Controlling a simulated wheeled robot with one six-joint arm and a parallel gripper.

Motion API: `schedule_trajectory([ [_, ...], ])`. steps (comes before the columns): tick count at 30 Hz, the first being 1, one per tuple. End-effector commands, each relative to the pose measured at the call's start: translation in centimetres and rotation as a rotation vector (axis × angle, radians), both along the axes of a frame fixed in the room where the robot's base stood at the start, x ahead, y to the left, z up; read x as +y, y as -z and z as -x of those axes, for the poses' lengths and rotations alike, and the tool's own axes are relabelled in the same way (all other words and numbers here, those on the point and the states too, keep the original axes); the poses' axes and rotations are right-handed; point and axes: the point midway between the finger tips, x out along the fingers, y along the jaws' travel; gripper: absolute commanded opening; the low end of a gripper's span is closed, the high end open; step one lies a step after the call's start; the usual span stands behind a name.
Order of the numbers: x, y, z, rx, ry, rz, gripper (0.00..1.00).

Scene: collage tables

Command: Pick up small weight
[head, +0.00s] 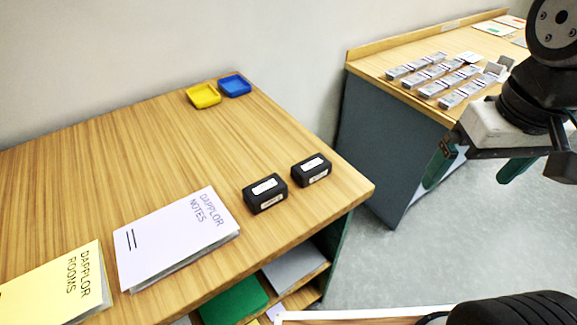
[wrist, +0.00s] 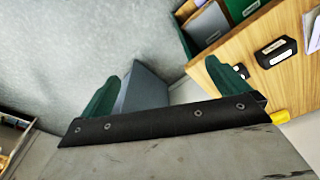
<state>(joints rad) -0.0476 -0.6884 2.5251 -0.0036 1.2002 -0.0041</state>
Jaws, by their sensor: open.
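Two black block-shaped weights with white labels stand on the wooden table in the head view. One weight (head: 265,193) is nearer the white booklet, and the other weight (head: 311,170) is to its right, near the table's right corner. The right one looks slightly smaller, but it is also farther away. One black weight (wrist: 276,52) shows at the right of the wrist view. My gripper (head: 478,168) is open and empty over the floor gap, right of the weights and well apart from them. Its green fingers (wrist: 161,70) are spread in the wrist view.
A white booklet (head: 178,238) and a yellow booklet (head: 58,285) lie at the table's front. Yellow (head: 203,95) and blue (head: 235,85) trays stand at the back. Shelves below hold a green folder (head: 232,300).

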Motion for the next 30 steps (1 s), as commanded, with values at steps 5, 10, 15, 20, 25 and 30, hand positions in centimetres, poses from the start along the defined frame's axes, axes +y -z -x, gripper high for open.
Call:
schedule_trajectory([
  [5, 3.7, 0.6, -6.0, 0.039, -0.153, 0.005, 1.00],
  [10, 9.4, 3.0, -11.8, 0.070, -0.316, 0.014, 1.00],
  [15, 15.1, 6.1, -15.6, 0.091, -0.448, 0.023, 1.00],
  [20, 18.5, 8.3, -17.0, 0.101, -0.519, 0.029, 1.00],
  [25, 19.7, 9.8, -17.4, 0.104, -0.543, 0.031, 1.00],
  [30, 19.7, 11.8, -17.4, 0.105, -0.542, 0.030, 1.00],
])
